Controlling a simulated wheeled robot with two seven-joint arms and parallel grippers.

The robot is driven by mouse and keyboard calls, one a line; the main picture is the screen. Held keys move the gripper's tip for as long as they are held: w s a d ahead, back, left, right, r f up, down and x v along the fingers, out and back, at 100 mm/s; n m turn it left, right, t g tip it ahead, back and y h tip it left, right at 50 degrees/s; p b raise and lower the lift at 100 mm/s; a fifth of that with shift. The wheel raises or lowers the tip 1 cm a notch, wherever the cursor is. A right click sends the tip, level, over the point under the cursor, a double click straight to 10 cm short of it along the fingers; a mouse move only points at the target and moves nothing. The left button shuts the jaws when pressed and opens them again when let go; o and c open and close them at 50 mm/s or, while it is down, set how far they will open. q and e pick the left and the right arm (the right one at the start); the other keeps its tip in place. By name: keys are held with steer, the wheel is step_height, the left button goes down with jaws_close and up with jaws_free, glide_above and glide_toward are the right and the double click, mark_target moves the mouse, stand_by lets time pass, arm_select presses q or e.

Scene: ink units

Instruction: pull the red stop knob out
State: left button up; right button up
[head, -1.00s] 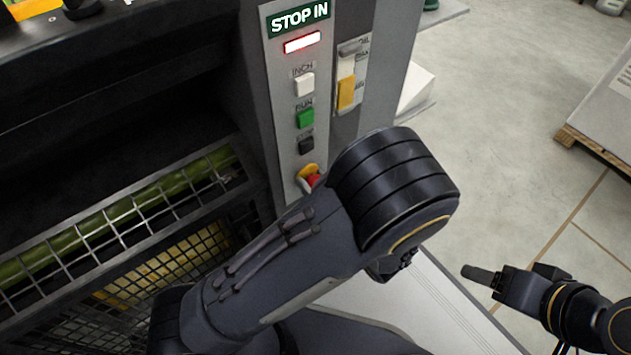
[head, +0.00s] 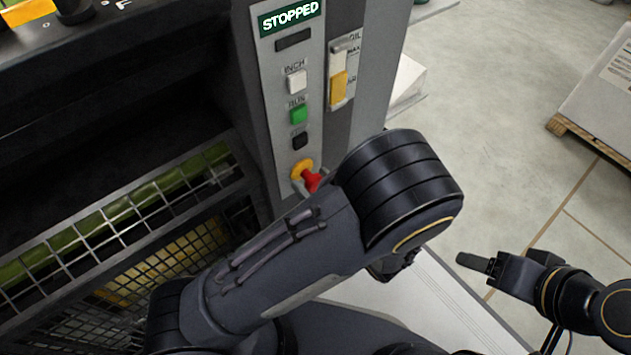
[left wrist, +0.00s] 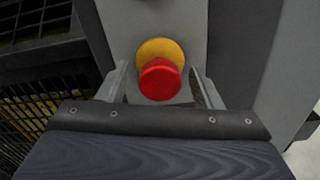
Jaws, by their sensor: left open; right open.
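The red stop knob (head: 312,181) sits on its yellow collar (head: 302,168) low on the grey control panel. It stands out from the collar on a visible red stem. In the left wrist view the red knob (left wrist: 160,80) is in front of the yellow collar (left wrist: 158,50). My left gripper (left wrist: 158,72) is open, with one finger on each side of the knob and gaps between. In the head view my left arm hides most of that gripper. My right gripper (head: 476,262) is open and empty at the right, away from the panel.
The panel sign (head: 290,17) reads STOPPED, and the lamp (head: 293,40) below it is dark. White, green (head: 298,114) and black buttons lie above the knob. A wire guard (head: 110,215) is at the left.

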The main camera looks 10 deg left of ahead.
arm_select(q)
steer(key=p+v, duration=0.2)
steer(key=v, duration=0.5)
steer(key=shift+s+d, duration=0.2)
steer(key=shift+d, duration=0.1)
steer(key=shift+s+d, duration=0.1)
